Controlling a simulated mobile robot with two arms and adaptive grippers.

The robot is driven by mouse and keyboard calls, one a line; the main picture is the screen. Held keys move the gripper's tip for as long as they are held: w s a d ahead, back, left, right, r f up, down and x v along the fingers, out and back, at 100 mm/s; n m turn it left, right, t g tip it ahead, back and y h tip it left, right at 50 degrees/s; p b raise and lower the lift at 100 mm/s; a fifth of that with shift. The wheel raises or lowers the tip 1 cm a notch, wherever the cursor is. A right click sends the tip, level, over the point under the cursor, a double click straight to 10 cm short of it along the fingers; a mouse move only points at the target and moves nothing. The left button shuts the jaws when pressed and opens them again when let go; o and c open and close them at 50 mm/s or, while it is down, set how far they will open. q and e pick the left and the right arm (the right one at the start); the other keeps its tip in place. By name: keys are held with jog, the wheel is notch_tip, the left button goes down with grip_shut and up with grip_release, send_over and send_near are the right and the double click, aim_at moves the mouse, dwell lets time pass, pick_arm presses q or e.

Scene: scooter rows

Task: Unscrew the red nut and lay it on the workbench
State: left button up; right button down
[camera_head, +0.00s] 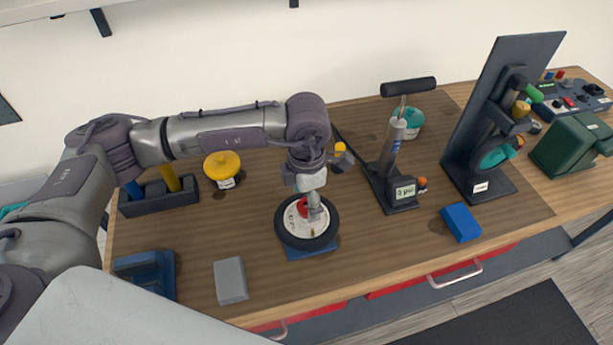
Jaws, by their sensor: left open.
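A small scooter wheel (288,233) with a black tyre and pale hub lies flat on a blue base (312,251) on the workbench (375,245). The red nut (302,207) shows at the middle of the hub. My left gripper (315,212) points down over the hub, right at the nut, and hides part of it. Its jaws are open; whether the fingertips touch the nut I cannot tell. My right gripper is not in view.
A pump (390,150) with a psi label stands right of the wheel. A grey block (230,281) and blue block (461,222) lie near the front. A yellow-topped jar (222,165) stands behind left. Bench is bare between the grey block and wheel.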

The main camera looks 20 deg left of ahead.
pick_arm(q)
jog(key=shift+f, duration=1.05)
